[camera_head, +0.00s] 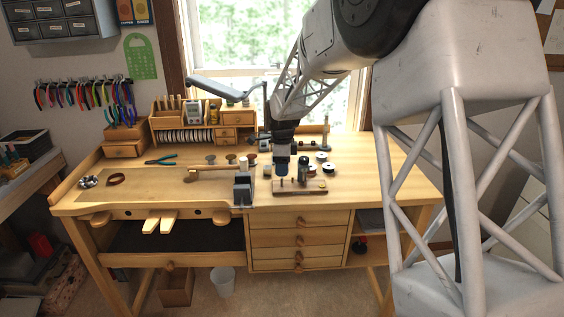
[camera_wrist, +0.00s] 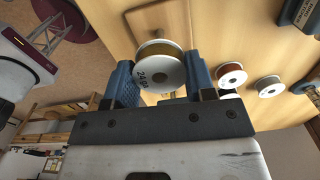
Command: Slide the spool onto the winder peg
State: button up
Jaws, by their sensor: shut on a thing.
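My gripper (camera_head: 282,164) points down over the left part of the winder, a wooden base (camera_head: 312,190) near the bench's front edge. In the wrist view my gripper (camera_wrist: 160,72) is shut on a spool (camera_wrist: 158,72) with white flanges and tan-gold winding, held between blue fingers. The near flange has dark lettering. Beyond the spool lies a brown wooden piece, perhaps the winder base.
Other spools stand on the bench right of my gripper, including a reddish one (camera_wrist: 231,75) and a white-flanged one (camera_wrist: 270,86). A dark block-like tool (camera_head: 242,190) stands left of the winder at the front edge.

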jog(key=shift+f, duration=0.45)
jog(key=shift+f, duration=2.1)
dwell(1.1)
jog(key=o, duration=1)
jog(key=shift+r, duration=0.15)
jog(key=shift+r, duration=3.75)
